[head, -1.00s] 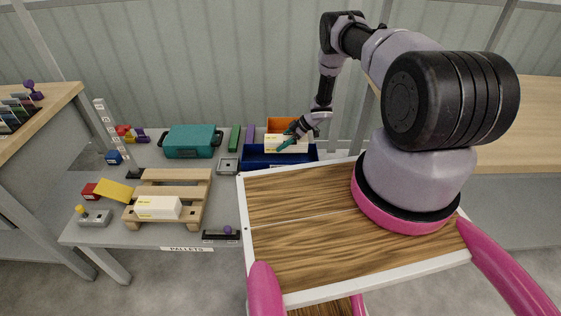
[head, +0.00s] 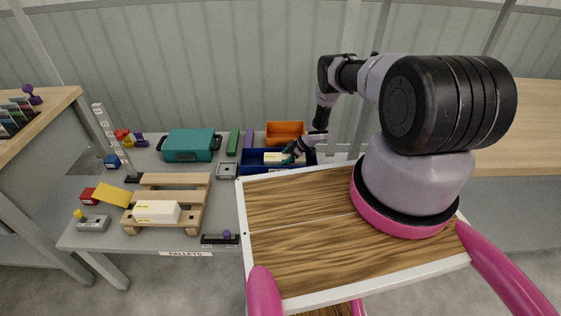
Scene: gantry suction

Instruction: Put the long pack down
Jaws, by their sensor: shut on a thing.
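The long pack (head: 272,158), cream with a yellow label, is inside the dark blue bin (head: 253,168) at the back of the table. It looks roughly level and low between the bin walls. Whether its underside touches the bin floor is hidden by the front wall. The fingers cover some of the pack.
A similar shorter pack (head: 157,211) lies on a wooden pallet (head: 178,179). An orange bin (head: 285,128) stands behind the blue bin.

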